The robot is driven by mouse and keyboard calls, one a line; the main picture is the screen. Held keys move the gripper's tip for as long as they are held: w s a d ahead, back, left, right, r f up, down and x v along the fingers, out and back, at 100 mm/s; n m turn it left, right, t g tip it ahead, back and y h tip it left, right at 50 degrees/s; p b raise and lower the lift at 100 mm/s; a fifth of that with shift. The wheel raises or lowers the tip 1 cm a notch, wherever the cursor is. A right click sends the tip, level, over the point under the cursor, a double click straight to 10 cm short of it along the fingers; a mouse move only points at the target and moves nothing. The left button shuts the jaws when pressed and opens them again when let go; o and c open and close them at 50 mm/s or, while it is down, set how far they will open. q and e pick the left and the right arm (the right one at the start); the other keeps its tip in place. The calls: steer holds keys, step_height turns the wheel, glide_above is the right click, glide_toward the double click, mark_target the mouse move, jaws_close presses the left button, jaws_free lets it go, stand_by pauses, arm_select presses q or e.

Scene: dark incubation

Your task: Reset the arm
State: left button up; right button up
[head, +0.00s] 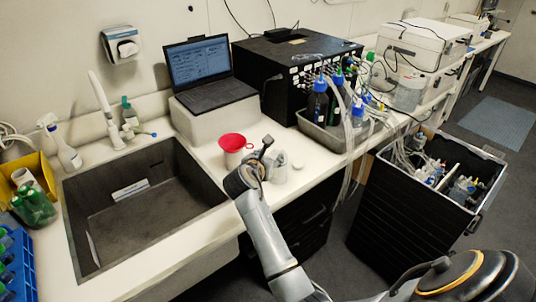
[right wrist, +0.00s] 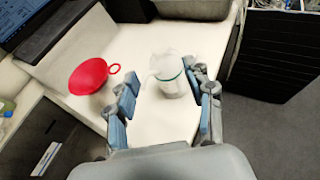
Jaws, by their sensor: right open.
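My right arm reaches in from the bottom right in the head view, and my right gripper (head: 264,158) is over the white counter (head: 205,150). In the right wrist view my right gripper (right wrist: 166,84) has its fingers spread wide apart. My left gripper is not in view.
A dark sink (head: 135,198) lies to the left. A laptop (head: 201,72) stands on a white block behind. A tray of tubed bottles (head: 320,128) is at the right, beside a black box (head: 285,70). A black crate (head: 410,215) with bottles stands on the floor.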

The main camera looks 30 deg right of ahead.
steer(key=s+a+f+m+g+y, duration=0.1)
steer(key=s+a+f+m+y, duration=0.2)
steer(key=s+f+m, duration=0.4)
steer(key=s+a+f+m+g+y, duration=0.1)
steer(key=s+a+f+m+y, duration=0.25)
steer(key=s, duration=0.65)
steer(key=s+a+f+m+g+y, duration=0.1)
steer(key=s+a+m+g+y, duration=0.1)
steer(key=s+a+m, duration=0.65)
steer(key=s+a+f+m+g+y, duration=0.1)
steer(key=s+a+f+m+y, duration=0.25)
steer(key=s, duration=0.75)
step_height(320, 180, down, 27)
steer(key=g+h+b, duration=0.1)
steer(key=b, duration=0.3)
arm_select(q)
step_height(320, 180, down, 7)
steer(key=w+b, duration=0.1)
steer(key=b, duration=0.2)
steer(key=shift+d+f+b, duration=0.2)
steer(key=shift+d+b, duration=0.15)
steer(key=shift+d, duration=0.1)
arm_select(e)
steer(key=s+d+f+g, duration=0.1)
steer(key=s+d+f, duration=0.2)
steer(key=s+f, duration=1.4)
step_height(320, 180, down, 4)
steer(key=shift+s+f+m, duration=0.1)
steer(key=shift+s+m, duration=0.25)
